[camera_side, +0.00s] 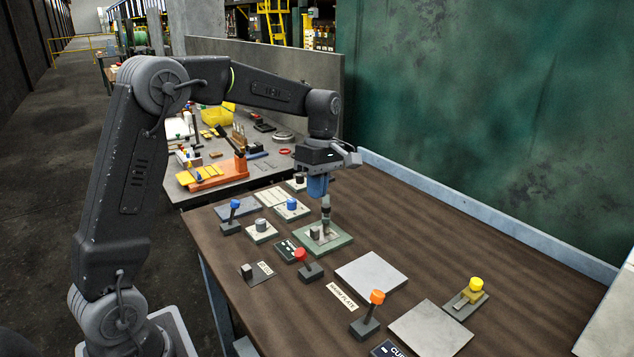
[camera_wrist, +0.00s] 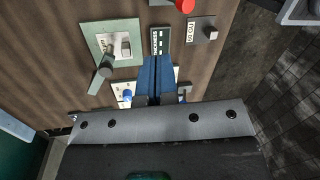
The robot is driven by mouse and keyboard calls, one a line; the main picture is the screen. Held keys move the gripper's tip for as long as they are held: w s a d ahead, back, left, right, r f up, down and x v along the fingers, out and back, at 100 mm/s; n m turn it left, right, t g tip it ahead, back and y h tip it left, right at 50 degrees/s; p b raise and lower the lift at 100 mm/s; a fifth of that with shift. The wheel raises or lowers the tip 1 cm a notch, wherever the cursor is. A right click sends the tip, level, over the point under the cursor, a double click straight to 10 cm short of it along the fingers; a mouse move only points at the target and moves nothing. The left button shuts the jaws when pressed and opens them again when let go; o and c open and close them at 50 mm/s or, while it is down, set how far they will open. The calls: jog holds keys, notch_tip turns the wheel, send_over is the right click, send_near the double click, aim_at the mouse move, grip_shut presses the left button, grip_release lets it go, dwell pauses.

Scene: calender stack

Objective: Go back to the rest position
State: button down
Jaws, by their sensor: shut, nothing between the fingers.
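My gripper (camera_side: 317,193) hangs over the brown table (camera_side: 450,255) in the side view, its blue fingers pointing down. It is above the panels, close behind the upright grey lever (camera_side: 326,210) on a pale green plate (camera_side: 343,240). In the wrist view the blue fingers (camera_wrist: 157,60) are together with nothing between them. There the green plate (camera_wrist: 98,38) and its lever (camera_wrist: 105,66) lie to the left of the fingers. A blue knob (camera_wrist: 127,94) is partly hidden beside the fingers.
Two flat grey plates (camera_side: 371,273) lie front right. A cluttered grey bench (camera_side: 215,172) is behind. A green wall (camera_side: 480,120) bounds the right side.

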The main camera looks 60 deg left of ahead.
jog(key=s+d+r+m+t+y, duration=0.1)
jog(key=s+d+r+m+t, duration=0.2)
jog(key=s+d+r+m, duration=0.55)
jog(key=s+d+f+m+t, duration=0.1)
jog(key=s+f+m+t, duration=0.1)
jog(key=s+m, duration=0.4)
jog(key=s+d+f+m+t, duration=0.2)
jog(key=s+m, duration=0.3)
jog(key=s, duration=0.2)
jog(key=shift+s+f+m+t, duration=0.2)
jog(key=shift+f+m+t, duration=0.1)
jog(key=shift+m, duration=0.05)
